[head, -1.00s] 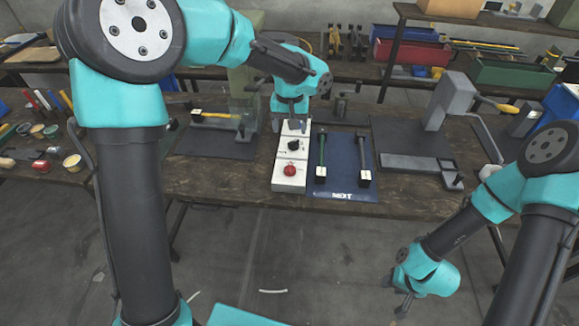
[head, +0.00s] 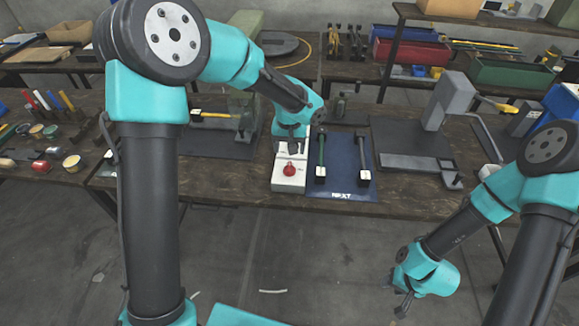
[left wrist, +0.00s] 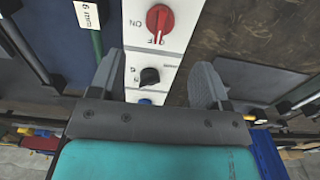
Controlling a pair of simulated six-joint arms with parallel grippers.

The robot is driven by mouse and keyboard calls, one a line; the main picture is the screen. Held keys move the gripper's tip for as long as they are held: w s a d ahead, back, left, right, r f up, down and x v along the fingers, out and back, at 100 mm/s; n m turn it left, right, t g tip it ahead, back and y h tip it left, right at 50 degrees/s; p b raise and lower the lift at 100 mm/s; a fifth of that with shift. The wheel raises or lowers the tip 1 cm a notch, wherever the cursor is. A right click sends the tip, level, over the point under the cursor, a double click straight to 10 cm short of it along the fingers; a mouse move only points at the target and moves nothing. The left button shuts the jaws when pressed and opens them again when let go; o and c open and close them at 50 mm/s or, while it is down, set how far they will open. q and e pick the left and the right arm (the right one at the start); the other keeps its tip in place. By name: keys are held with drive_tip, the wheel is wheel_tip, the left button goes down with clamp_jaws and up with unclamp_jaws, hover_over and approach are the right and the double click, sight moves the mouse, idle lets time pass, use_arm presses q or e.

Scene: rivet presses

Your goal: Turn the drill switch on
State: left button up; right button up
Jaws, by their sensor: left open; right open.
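A white switch panel (head: 288,186) stands on the bench with a red knob (head: 290,169) near its front end. The left wrist view shows the red knob (left wrist: 160,22) with ON and OFF marks, a black knob (left wrist: 149,77) and part of a blue button (left wrist: 145,101). Which control is the drill switch cannot be read. My left gripper (left wrist: 155,78) is open above the panel, its fingers on either side of the black knob in that view, with nothing held. In the head view it hides the panel's rear part. My right gripper (head: 405,302) is open and empty, away from the bench.
A grey press (head: 450,100) stands on a dark mat further right. Tins and small tools (head: 50,130) lie at the left. The floor in front is clear.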

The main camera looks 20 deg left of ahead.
sight(290, 166)
use_arm(q)
wheel_tip(290, 166, down, 9)
drive_tip(key=shift+f, duration=0.1)
idle(0.3)
drive_tip(key=c, duration=0.9)
